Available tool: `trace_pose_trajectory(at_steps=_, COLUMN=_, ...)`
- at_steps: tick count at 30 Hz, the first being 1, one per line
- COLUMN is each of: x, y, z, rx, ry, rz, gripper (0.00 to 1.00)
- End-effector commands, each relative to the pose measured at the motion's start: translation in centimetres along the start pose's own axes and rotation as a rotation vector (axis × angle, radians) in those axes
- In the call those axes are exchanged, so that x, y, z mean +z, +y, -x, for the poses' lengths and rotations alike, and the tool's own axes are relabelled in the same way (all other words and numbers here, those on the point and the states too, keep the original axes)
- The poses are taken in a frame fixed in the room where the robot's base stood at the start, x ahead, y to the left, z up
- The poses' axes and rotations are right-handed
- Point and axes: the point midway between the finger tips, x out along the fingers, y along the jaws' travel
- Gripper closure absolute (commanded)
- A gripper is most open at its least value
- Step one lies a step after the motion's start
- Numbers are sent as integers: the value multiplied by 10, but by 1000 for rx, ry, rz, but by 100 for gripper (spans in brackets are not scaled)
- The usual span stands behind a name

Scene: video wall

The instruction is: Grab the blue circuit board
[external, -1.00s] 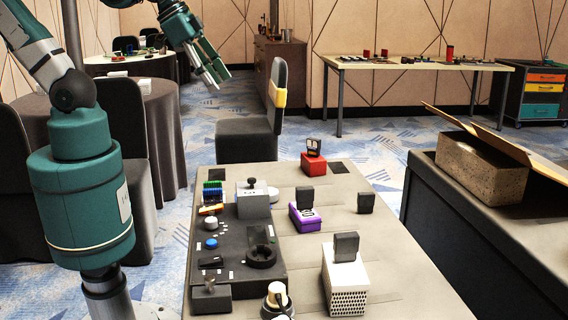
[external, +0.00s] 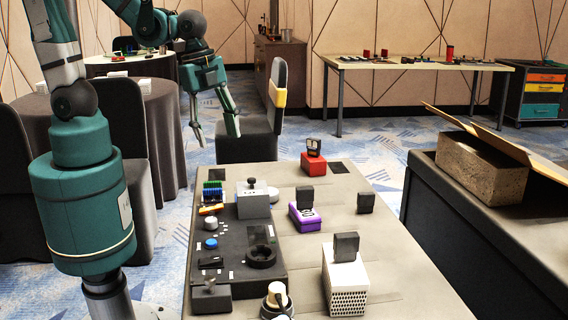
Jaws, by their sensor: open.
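A rack of small upright boards stands at the far left corner of the grey table. My gripper (external: 218,140) hangs above and beyond the table's far left edge, fingers spread and pointing down. It is open and empty, clear of the rack, which lies below it.
A grey box with a black knob (external: 254,200) stands right of the rack. An orange-handled item (external: 211,209) lies in front of it. A red block (external: 313,164), a purple block (external: 304,217) and a white perforated box (external: 344,275) stand farther right. A chair (external: 250,146) is behind the table.

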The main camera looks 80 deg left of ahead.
Motion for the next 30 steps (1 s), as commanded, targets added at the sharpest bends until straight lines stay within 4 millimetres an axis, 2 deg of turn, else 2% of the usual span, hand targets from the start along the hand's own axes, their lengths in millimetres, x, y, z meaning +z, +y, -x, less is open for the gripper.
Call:
trace_pose_trajectory(at_steps=9, x=-7, y=25, z=-46, rx=93, ry=-52, rz=-265, gripper=49)
trace_pose_trajectory(at_steps=15, x=-9, y=39, z=-67, rx=143, ry=-72, rz=-401, gripper=49)
trace_pose_trajectory(at_steps=21, x=-9, y=46, z=-77, rx=170, ry=-81, rz=-470, gripper=49)
trace_pose_trajectory(at_steps=30, x=-8, y=47, z=-78, rx=174, ry=-82, rz=-480, gripper=49)
